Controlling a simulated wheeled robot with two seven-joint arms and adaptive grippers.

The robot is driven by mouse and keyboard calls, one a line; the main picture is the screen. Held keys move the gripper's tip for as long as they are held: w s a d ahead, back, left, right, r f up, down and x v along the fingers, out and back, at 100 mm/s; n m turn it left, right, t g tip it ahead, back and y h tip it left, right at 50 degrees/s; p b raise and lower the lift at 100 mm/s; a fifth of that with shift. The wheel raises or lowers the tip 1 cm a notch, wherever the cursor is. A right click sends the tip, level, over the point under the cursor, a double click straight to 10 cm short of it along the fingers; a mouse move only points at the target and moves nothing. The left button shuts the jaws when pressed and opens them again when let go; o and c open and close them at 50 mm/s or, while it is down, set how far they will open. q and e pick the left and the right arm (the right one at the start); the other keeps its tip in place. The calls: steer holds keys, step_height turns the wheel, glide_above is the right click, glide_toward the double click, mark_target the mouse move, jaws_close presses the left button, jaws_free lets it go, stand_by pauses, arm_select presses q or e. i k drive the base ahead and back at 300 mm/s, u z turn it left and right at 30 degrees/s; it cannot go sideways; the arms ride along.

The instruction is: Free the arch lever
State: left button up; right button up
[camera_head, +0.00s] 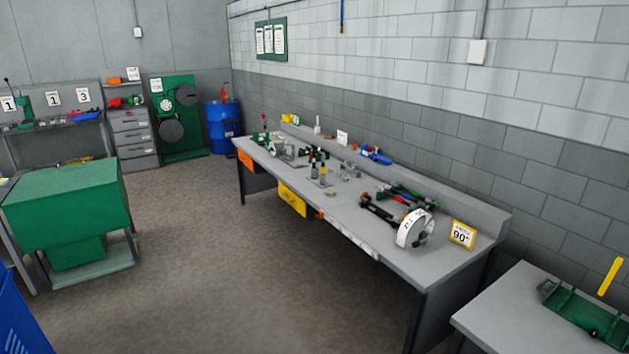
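I cannot tell for sure which part is the arch lever. A white arch-shaped piece (410,228) with dark markings stands near the right end of the long grey workbench (450,262). A dark tool (378,209) with an orange tip lies just left of it. A green fixture (585,318) with an upright yellow bar (610,277) sits on a second grey table at the lower right. Neither of my grippers shows in the head view.
A yellow sign reading 90 (462,235) stands at the bench's right end. Small tools and bottles crowd the bench's far half. A yellow drawer (293,199) juts from its front. A green machine (68,205) stands left, a blue barrel (223,126) behind. The middle floor is clear.

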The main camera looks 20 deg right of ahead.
mark_target(415, 244)
steer(key=z, duration=0.85)
steer(key=i, duration=1.55)
steer(key=z, duration=0.8)
